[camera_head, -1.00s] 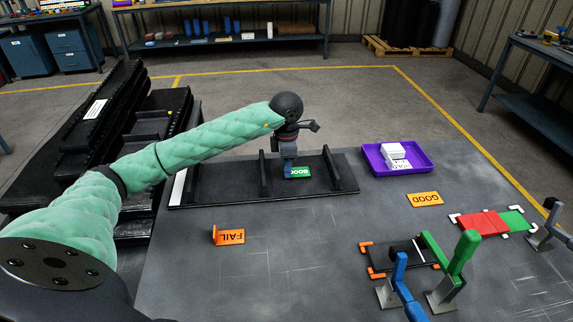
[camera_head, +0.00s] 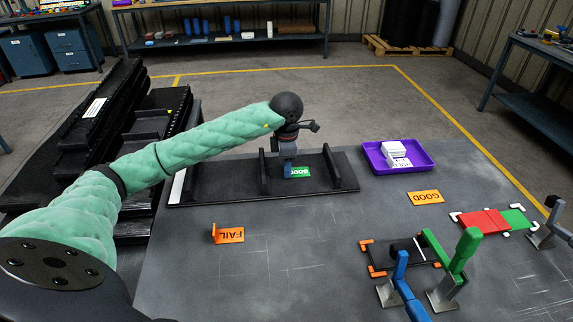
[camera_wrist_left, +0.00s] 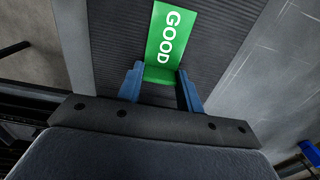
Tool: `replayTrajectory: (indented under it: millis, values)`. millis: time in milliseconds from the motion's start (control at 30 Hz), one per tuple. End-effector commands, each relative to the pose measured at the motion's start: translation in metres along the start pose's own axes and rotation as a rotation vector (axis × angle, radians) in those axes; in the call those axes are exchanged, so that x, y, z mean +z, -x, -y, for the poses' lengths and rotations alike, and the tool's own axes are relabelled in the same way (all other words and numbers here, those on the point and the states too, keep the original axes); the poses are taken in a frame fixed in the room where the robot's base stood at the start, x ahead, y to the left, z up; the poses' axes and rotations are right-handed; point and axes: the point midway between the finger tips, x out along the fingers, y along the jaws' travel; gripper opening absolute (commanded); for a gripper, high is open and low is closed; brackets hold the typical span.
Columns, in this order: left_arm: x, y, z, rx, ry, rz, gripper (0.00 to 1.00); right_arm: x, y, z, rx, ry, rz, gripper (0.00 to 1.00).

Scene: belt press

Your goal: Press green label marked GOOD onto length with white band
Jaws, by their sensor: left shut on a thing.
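My left gripper (camera_head: 289,174) is at the black ribbed belt length (camera_head: 225,187), between two of its upright cleats. It is shut on the green GOOD label (camera_head: 301,172). In the left wrist view the label (camera_wrist_left: 165,36) lies flat in front of the blue fingers, with a bent green part between them; the dark ribbed surface is under it. I cannot tell whether the label touches that surface. A white band (camera_head: 177,187) crosses the left end of this belt length. My right gripper is not in view.
A purple tray (camera_head: 430,167) holds white items. Orange GOOD (camera_head: 425,198) and FAIL (camera_head: 229,236) signs lie on the grey table. Orange corners (camera_head: 364,244), a green lever (camera_head: 463,251) and red and green pads (camera_head: 482,222) are at the right. The table's middle is clear.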

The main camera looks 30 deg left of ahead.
Motion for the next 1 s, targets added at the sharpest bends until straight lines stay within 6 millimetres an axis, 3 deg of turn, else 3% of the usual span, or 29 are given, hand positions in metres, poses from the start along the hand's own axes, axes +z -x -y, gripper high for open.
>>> replayTrajectory:
  millis: [467,500,600,1000]
  values:
    - [0.0000,-0.0010,0.0001,0.000,0.000,-0.001,0.15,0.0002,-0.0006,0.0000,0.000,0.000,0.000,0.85]
    - [0.0000,-0.0011,0.0002,0.000,0.000,-0.001,0.44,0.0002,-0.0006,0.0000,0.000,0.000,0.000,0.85]
    - [0.0000,-0.0010,0.0001,0.000,0.000,-0.001,0.61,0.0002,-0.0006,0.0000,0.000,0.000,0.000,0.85]
    - [0.0000,-0.0006,0.0000,0.000,0.000,0.000,0.61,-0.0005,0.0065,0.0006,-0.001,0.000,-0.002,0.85]
